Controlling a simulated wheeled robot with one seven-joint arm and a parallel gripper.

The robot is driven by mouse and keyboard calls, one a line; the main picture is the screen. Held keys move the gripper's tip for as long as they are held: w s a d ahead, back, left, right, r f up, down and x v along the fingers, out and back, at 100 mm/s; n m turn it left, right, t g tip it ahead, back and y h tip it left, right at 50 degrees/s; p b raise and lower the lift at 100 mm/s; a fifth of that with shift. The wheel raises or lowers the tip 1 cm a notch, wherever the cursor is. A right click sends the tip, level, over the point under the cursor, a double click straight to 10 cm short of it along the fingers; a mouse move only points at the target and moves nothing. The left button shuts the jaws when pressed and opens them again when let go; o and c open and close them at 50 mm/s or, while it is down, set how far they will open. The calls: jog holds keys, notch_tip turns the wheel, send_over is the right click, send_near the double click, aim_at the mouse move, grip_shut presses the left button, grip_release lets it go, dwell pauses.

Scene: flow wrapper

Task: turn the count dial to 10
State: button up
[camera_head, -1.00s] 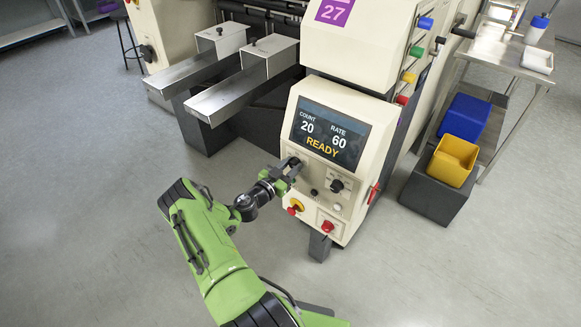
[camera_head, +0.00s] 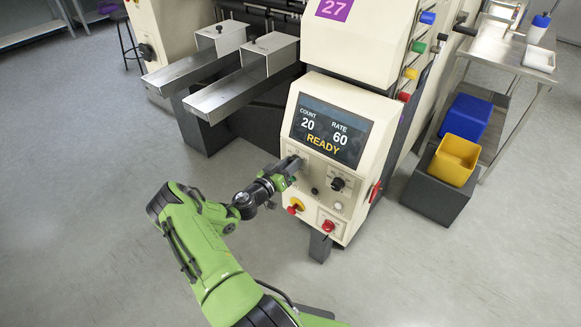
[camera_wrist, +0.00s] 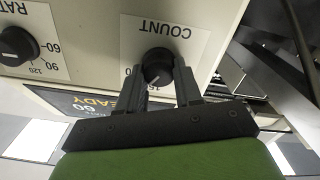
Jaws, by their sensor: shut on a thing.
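The count dial (camera_wrist: 157,66) is a black round knob on a white plate marked COUNT, seen upside down in the wrist view. My gripper (camera_wrist: 160,80) has a finger on each side of the dial and is shut on it. In the head view my gripper (camera_head: 291,168) is at the upper left of the control panel and hides the dial. The display (camera_head: 330,132) reads count 20, rate 60 and READY. Most of the dial's scale is hidden behind my fingers.
The rate dial (camera_head: 338,184) is just right of the count dial; it also shows in the wrist view (camera_wrist: 17,46). A red-and-yellow emergency button (camera_head: 295,206) sits below my gripper. A red button (camera_head: 328,226) is lower on the panel.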

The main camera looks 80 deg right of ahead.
jog(key=n, duration=1.8)
jog(key=shift+w+f+n+p, duration=0.15)
jog(key=shift+f+n+p, duration=0.15)
jog(key=shift+f, duration=0.05)
dwell(0.4)
jog(key=o, duration=1)
jog(key=shift+o, duration=0.2)
jog(key=p+v, duration=0.2)
jog(key=v, duration=1.3)
jog(key=shift+w+a+p, duration=0.2)
jog(key=shift+a+p, duration=0.1)
jog(key=shift+p, duration=0.05)
